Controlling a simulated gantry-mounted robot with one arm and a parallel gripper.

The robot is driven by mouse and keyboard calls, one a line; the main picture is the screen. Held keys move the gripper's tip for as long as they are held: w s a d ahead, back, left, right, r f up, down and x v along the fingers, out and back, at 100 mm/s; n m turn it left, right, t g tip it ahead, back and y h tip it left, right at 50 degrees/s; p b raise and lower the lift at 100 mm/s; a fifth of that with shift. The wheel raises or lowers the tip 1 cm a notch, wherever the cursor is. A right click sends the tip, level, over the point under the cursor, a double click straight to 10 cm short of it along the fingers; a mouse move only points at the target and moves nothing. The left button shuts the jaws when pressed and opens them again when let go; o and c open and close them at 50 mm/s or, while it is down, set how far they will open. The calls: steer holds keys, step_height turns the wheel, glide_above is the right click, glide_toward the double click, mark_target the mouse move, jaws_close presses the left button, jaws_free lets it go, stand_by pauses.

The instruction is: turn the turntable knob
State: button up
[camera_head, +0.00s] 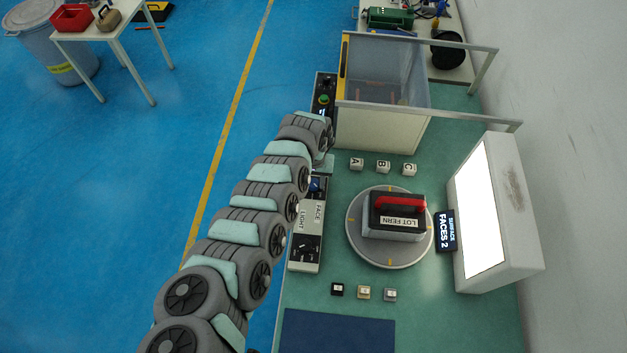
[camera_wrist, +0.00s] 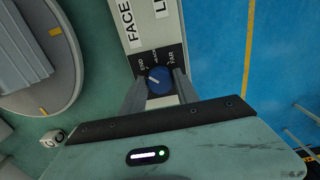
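A blue round knob (camera_wrist: 159,80) with a white pointer line sits on a black plate in the wrist view, with small labels around it, one reading FAR. The pointer aims to the upper left in that view. The knob also shows in the head view (camera_head: 316,184), partly hidden beside my arm. My gripper (camera_wrist: 160,86) is open, with one finger on each side of the knob; I cannot tell whether they touch it. The grey round turntable (camera_head: 358,245) carries a dark block labelled LOT FERN (camera_head: 398,222) with a red handle.
A panel labelled FACE and LIGHT (camera_head: 306,225) has a black dial (camera_head: 306,248). A lit white screen (camera_head: 481,212) and a FACES 2 display (camera_head: 445,231) stand right of the turntable. Lettered cubes (camera_head: 383,167) and small blocks (camera_head: 363,292) lie nearby. A glass-walled bin (camera_head: 382,130) stands behind.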

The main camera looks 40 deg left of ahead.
jaws_close()
steer(key=shift+m+p, duration=0.3)
steer(key=shift+r+m+p, duration=0.2)
steer(key=shift+m+p, duration=0.15)
steer(key=shift+m, duration=0.25)
steer(key=shift+f+m+p, duration=0.1)
steer(key=shift+m+p, duration=0.2)
steer(key=shift+m, duration=0.4)
steer(key=m, duration=0.5)
steer(key=shift+f, duration=0.1)
steer(key=shift+m, duration=0.4)
steer(key=shift+o, duration=2.4)
jaws_free()
